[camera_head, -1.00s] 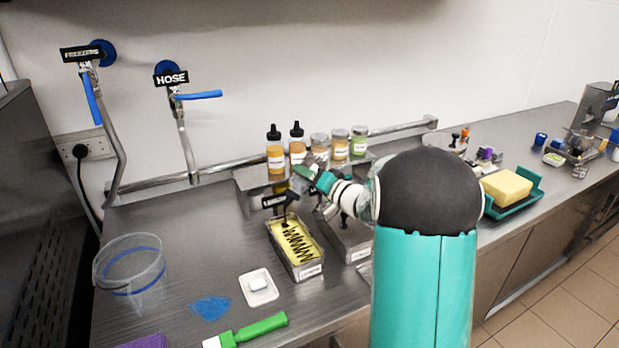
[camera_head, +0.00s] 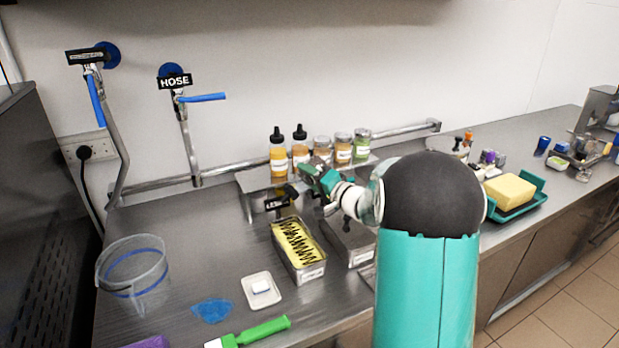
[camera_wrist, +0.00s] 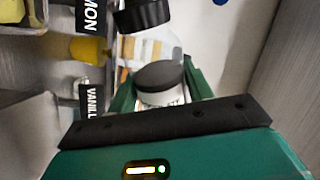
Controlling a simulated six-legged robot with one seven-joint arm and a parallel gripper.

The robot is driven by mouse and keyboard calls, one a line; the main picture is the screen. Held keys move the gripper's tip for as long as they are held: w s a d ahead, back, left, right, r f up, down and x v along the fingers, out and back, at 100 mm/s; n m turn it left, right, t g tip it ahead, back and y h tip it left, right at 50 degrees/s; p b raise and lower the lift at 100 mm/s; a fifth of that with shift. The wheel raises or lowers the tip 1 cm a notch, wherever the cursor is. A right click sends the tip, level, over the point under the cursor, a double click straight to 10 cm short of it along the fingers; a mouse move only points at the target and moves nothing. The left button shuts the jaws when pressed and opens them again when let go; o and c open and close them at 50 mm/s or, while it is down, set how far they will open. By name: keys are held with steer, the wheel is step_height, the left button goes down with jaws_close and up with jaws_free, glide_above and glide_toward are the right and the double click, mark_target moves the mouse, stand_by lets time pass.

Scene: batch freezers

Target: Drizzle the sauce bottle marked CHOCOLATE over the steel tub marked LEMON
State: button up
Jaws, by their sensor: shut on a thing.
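The steel tub (camera_head: 309,272) stands on the counter, filled with yellow. A dark zigzag line of sauce (camera_head: 296,243) lies across its top. A black sign partly reading LEMON (camera_head: 277,203) stands behind it; its end shows in the wrist view (camera_wrist: 92,14). My gripper (camera_head: 305,180) is above and behind the tub's far end, shut on a bottle. The bottle's dark round end (camera_wrist: 160,75) shows between the fingers in the wrist view. Its label is hidden, so I cannot read CHOCOLATE. In the head view my gripper hides most of it.
A second steel tub (camera_head: 357,258) stands right of the first, partly behind my arm. Sauce bottles (camera_head: 278,158) and jars (camera_head: 343,150) line the back shelf. A white dish (camera_head: 261,290), green-handled tool (camera_head: 262,329) and clear bucket (camera_head: 132,272) are in front and left.

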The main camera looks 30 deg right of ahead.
mark_target(310, 161)
stand_by(0.3)
steer(key=shift+r+m, duration=0.65)
steer(key=shift+m, duration=0.6)
steer(key=shift+r+m, duration=0.6)
steer(key=shift+m, duration=0.65)
steer(key=shift+r, duration=0.1)
steer(key=shift+r+m, duration=0.55)
steer(key=shift+m, duration=0.35)
steer(key=shift+r+m, duration=0.55)
steer(key=shift+m, duration=0.35)
steer(key=shift+r+m, duration=0.3)
steer(key=shift+m, duration=0.2)
step_height(310, 161, up, 2)
steer(key=m, duration=0.3)
steer(key=shift+r+m, duration=0.1)
steer(key=shift+m, duration=0.3)
steer(key=shift+r+m, duration=0.2)
steer(key=shift+m, duration=0.2)
